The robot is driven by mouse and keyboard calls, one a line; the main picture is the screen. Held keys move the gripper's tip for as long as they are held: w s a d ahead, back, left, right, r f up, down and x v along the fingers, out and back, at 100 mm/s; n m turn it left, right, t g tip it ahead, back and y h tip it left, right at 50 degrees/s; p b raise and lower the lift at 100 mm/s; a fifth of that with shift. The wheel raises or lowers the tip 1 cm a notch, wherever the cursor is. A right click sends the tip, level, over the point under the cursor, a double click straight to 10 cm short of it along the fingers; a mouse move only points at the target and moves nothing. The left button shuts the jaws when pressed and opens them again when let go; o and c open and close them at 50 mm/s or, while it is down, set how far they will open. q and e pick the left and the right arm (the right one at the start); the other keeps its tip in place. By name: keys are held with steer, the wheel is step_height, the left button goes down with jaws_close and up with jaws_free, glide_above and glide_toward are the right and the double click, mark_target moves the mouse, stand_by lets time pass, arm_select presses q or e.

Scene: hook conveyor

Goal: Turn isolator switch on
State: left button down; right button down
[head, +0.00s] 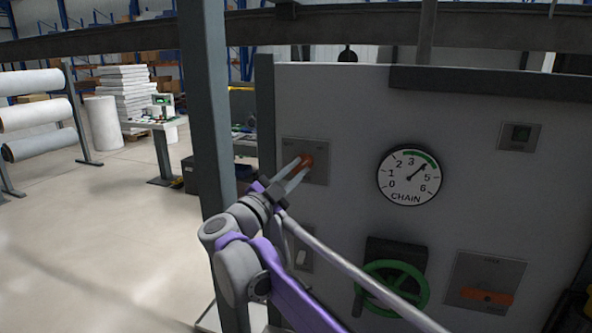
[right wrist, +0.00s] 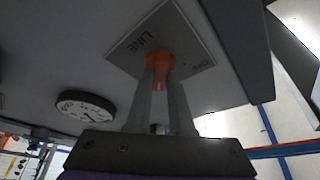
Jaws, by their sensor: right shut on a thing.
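A grey plate (head: 318,174) on the upper left of the grey panel carries an orange switch knob (head: 307,160). In the right wrist view the plate (right wrist: 200,52) reads "LINE", with a smaller label near its right edge that I cannot read surely. My right gripper (head: 301,167) is shut on the orange knob (right wrist: 160,65), with one finger on each side of it. The fingers hide part of the knob, and I cannot tell which position it points to. My left gripper is not in view.
A grey post (head: 207,110) stands left of the panel.

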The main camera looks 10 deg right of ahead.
stand_by(0.4)
steer(key=c, duration=0.8)
jaws_free()
steer(key=shift+s+a+f, duration=0.2)
steer(key=shift+a+f, duration=0.05)
steer(key=shift+a, duration=0.1)
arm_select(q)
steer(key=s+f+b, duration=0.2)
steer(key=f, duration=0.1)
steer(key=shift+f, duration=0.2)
arm_select(e)
steer(key=v, duration=1)
steer(key=shift+r, duration=0.15)
steer(key=shift+d, duration=0.1)
